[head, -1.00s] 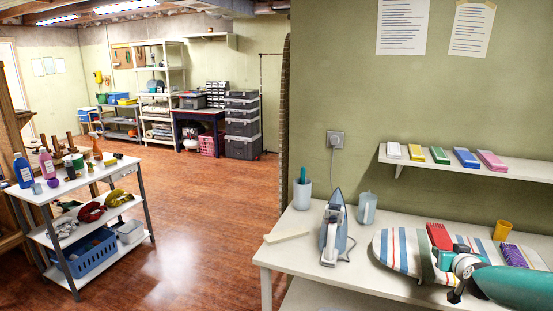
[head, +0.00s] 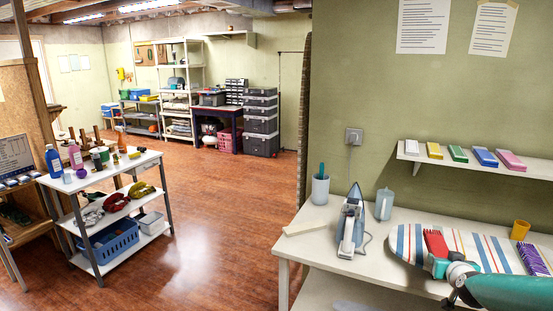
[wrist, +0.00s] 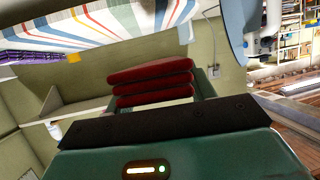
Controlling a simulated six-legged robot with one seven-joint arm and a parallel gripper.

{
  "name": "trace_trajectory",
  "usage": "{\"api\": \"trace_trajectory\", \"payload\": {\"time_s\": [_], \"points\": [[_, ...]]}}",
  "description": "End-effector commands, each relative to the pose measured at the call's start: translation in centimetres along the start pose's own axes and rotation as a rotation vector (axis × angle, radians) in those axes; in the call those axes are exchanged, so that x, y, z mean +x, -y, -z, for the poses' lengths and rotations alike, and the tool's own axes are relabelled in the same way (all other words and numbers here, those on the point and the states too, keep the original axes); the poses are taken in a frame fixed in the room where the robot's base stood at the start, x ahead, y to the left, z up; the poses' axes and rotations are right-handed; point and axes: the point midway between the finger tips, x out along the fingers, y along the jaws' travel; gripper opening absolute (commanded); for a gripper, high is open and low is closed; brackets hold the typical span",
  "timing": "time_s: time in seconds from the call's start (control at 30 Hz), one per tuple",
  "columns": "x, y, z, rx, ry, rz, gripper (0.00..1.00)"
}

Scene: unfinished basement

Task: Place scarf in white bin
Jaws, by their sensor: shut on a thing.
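The red folded scarf (head: 435,243) is in my gripper (head: 440,264), in front of the striped ironing board (head: 408,240). In the wrist view the scarf (wrist: 150,84) shows as stacked red folds between the fingers of my gripper (wrist: 153,95), which is shut on it. Whether the scarf touches the board cannot be told for sure. A small white bin (head: 151,223) stands on the lower shelf of the white cart at left, beside a blue basket (head: 113,245).
The white table (head: 310,222) holds an iron (head: 352,222), a cup (head: 320,190), a jug (head: 384,204), a yellow cup (head: 520,229) and a purple folded cloth (head: 532,259). The cart (head: 120,168) carries bottles on top. Wooden floor between cart and table is clear.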

Motion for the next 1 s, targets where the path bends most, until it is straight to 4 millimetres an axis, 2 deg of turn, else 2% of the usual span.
{"api": "trace_trajectory", "payload": {"time_s": [0.03, 0.17, 0.3, 0.5, 0.8, 1.0], "points": [[0.4, 1.5, -0.4, -0.006, 0.001, 0.015, 0.30], [1.3, 5.3, -1.9, -0.019, 0.002, 0.045, 0.30], [2.0, 10.6, -4.1, -0.036, 0.003, 0.087, 0.30], [2.1, 18.2, -7.7, -0.062, 0.003, 0.148, 0.30], [0.1, 28.7, -13.7, -0.100, 0.003, 0.240, 0.30], [-2.1, 34.1, -17.2, -0.124, 0.001, 0.296, 0.30]]}}
